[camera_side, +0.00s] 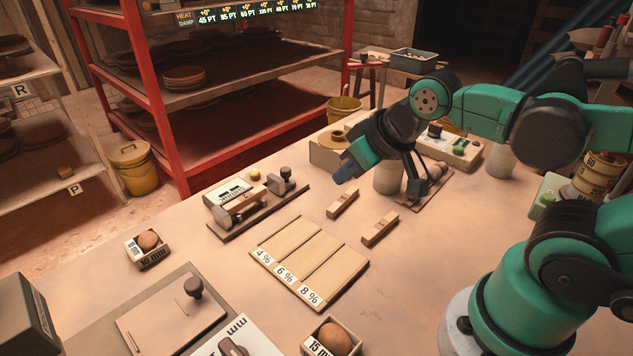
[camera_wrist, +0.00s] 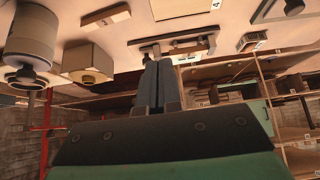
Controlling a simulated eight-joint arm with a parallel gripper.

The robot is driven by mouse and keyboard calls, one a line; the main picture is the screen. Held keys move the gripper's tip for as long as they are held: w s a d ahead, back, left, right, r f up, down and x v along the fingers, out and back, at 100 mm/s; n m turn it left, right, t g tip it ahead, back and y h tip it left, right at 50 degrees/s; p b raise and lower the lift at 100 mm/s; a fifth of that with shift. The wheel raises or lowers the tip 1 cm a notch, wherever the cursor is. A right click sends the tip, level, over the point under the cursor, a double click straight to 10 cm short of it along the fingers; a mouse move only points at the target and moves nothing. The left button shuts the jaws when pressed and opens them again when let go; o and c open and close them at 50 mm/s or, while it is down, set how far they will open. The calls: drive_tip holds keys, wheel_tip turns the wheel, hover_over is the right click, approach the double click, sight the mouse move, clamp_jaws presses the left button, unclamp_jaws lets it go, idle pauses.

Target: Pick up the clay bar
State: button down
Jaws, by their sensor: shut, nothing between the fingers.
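Two tan clay bars lie on the table in the side view: one (camera_side: 343,204) nearer the back and one (camera_side: 380,228) a little to its right and nearer the front. I cannot tell which one the task means. My gripper (camera_side: 343,174) is above the table, above and behind the nearer-to-back bar in the picture, apart from both. Its fingers are shut together and empty, as the wrist view (camera_wrist: 159,80) also shows. One tan bar (camera_wrist: 106,16) shows near the top of the wrist view, off to the left of the fingertips.
A board with 4 %, 6 % and 8 % strips (camera_side: 308,262) lies in front of the bars. A measuring fixture (camera_side: 245,208) stands to the left, and boxes with brown balls (camera_side: 147,246) lie farther out. A grey cylinder (camera_side: 388,178) stands behind the gripper.

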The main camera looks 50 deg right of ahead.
drive_tip(key=c, duration=0.6)
unclamp_jaws()
drive_tip(key=n+g+y, duration=0.4)
drive_tip(key=n+g, duration=0.3)
drive_tip(key=n, duration=1)
approach(246, 196)
drive_tip(key=shift+x, duration=1.15)
drive_tip(key=shift+f+n+y, duration=0.3)
drive_tip(key=shift+f+n, duration=0.2)
drive_tip(key=shift+f, duration=0.15)
drive_tip(key=shift+x, duration=2.6)
